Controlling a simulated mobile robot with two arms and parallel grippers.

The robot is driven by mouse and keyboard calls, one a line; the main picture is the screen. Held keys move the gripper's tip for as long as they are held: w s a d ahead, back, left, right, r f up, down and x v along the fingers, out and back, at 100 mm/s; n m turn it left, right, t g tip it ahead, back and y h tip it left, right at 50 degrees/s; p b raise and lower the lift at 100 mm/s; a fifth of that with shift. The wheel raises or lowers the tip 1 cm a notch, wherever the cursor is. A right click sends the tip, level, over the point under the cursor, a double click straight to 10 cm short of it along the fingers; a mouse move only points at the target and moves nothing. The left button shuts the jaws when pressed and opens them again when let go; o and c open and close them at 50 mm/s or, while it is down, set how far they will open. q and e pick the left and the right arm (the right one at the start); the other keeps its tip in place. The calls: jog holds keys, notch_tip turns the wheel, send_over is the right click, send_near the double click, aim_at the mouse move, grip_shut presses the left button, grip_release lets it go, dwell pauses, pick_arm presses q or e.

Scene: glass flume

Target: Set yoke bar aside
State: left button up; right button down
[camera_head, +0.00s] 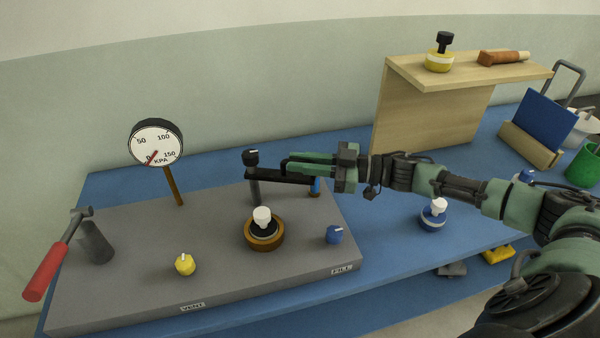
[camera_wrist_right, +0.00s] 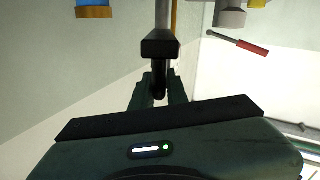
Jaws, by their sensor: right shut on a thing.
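The yoke bar (camera_head: 282,176) is a black bar above the back right of the grey panel. Its left end is at a grey post under a black knob (camera_head: 251,157); its right end is near a short blue post (camera_head: 315,187). My right gripper (camera_head: 288,164) comes in from the right and is shut on the bar. In the right wrist view the black bar (camera_wrist_right: 160,44) sits between the fingers of my gripper (camera_wrist_right: 160,88). I cannot tell whether the bar rests on the posts. My left gripper is out of view.
A wooden shelf (camera_head: 430,110) stands behind my arm.

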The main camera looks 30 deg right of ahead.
jog(key=shift+w+d+f+n+g+y+b, duration=0.1)
jog(key=shift+w+d+n+g+y+b, duration=0.2)
jog(key=shift+w+n+g+y+b, duration=0.3)
jog(key=shift+s, duration=0.15)
jog(key=c, duration=1.5)
grip_release()
jog(key=shift+o, duration=0.2)
jog(key=b+v, duration=0.2)
jog(key=v, duration=0.5)
jog(key=shift+d, duration=0.35)
jog(key=shift+s, duration=0.1)
